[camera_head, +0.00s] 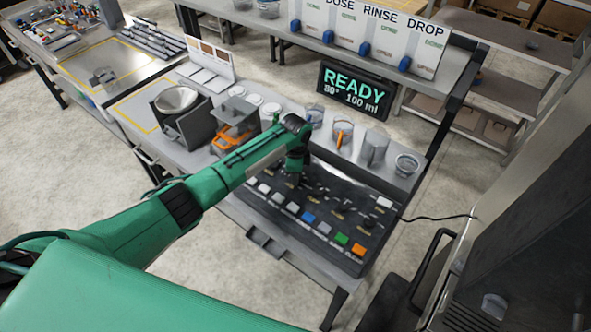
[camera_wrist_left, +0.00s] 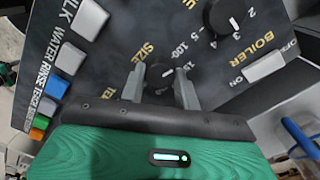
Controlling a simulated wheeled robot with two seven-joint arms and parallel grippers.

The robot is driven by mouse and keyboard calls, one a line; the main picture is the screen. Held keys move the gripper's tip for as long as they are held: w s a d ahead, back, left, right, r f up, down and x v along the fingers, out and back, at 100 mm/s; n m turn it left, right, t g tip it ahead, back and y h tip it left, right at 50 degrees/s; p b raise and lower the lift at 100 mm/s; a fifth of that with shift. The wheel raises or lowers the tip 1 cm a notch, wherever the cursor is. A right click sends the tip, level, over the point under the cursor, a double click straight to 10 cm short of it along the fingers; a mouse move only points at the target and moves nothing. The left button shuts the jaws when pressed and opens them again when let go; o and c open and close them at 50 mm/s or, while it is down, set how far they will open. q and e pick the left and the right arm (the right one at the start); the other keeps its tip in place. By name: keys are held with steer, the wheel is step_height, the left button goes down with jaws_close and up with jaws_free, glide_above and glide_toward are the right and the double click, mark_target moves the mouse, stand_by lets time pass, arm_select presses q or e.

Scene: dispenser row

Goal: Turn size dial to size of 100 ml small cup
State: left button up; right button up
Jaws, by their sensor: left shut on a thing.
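The size dial (camera_wrist_left: 159,74) is a small dark knob on the black control panel (camera_head: 318,212). In the left wrist view it sits between the two grey fingers of my left gripper (camera_wrist_left: 160,86), beside the yellow SIZE lettering and a "100" mark. The gripper is shut on the dial; the fingers partly hide it and its other marks. In the head view my left gripper (camera_head: 295,168) reaches down to the far left part of the panel and hides the dial. The display (camera_head: 355,90) reads READY, 80° and 100 ml. My right gripper is not in view.
Another black dial (camera_wrist_left: 232,17) with numbers and a white BOILER switch (camera_wrist_left: 265,67) are near the gripper. Several coloured buttons (camera_head: 308,217) line the panel's front. Cups and jugs (camera_head: 373,148) stand behind the panel. A shelf with dispensers (camera_head: 365,35) is at the back.

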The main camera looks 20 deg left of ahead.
arm_select(q)
steer(key=shift+w+r+n+p, duration=0.15)
steer(key=shift+n+p, duration=0.35)
steer(key=shift+n, duration=0.6)
steer(key=o, duration=0.9)
steer(key=shift+o, duration=0.4)
step_height(320, 180, up, 14)
steer(key=b, duration=0.4)
steer(key=shift+b, duration=0.35)
